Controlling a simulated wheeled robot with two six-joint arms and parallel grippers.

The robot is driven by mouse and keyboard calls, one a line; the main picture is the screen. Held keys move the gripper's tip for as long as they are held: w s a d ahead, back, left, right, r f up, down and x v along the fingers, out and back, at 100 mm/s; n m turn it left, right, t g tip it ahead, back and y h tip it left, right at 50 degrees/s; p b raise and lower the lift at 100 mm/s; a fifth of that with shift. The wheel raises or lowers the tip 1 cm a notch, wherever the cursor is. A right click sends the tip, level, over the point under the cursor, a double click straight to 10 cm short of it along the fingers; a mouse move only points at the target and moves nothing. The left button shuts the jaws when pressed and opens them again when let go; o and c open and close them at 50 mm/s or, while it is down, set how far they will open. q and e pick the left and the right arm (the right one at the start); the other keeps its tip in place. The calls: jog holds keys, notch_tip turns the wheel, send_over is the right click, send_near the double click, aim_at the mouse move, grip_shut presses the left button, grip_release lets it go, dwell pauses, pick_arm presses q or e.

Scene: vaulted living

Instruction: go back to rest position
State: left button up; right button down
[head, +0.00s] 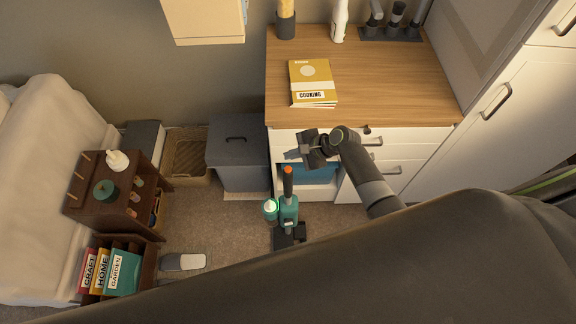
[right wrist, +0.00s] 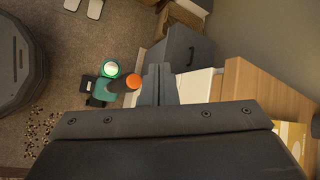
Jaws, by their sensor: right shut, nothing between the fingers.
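My right gripper (head: 303,149) hangs in front of the white cabinet, below the edge of its wooden top. It is shut and empty. In the right wrist view its two fingers (right wrist: 158,84) lie together, pointing toward the grey bin. My left gripper is in neither view.
The wooden counter (head: 385,85) bears a cooking book (head: 312,84). A lidded grey bin (head: 238,155) stands left of the cabinet. A green upright device with an orange top (head: 288,205) stands on the carpet below my gripper. A dark shelf (head: 105,205) is at left. Brown bits (right wrist: 40,128) litter the carpet.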

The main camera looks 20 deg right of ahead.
jog(key=s+d+f+n+g+h+b, duration=0.1)
jog(key=s+d+f+n+h+b, duration=0.15)
jog(key=s+f, duration=0.5)
jog(key=s+d+f+n+h+b, duration=0.15)
jog(key=s+d+f, duration=0.25)
jog(key=f, duration=0.6)
jog(key=s+d+f+n+g+h+b, duration=0.1)
jog(key=s+d+f+b, duration=0.2)
jog(key=s+f, duration=0.35)
jog(key=s+d+f+n+h+b, duration=0.1)
jog(key=s+f+n+b, duration=0.1)
jog(key=s+f, duration=0.3)
jog(key=s+d+f+n+g+h+b, duration=0.1)
jog(key=s+f+n, duration=0.4)
jog(key=s, duration=0.7)
jog(key=s+d+f+n+g+h+b, duration=0.1)
jog(key=s+d+f+n+b, duration=0.2)
jog(key=s+f, duration=0.3)
jog(key=s, duration=0.2)
jog(key=shift+s+f+h, duration=0.25)
jog(key=shift+s+h, duration=0.05)
jog(key=shift+s, duration=0.1)
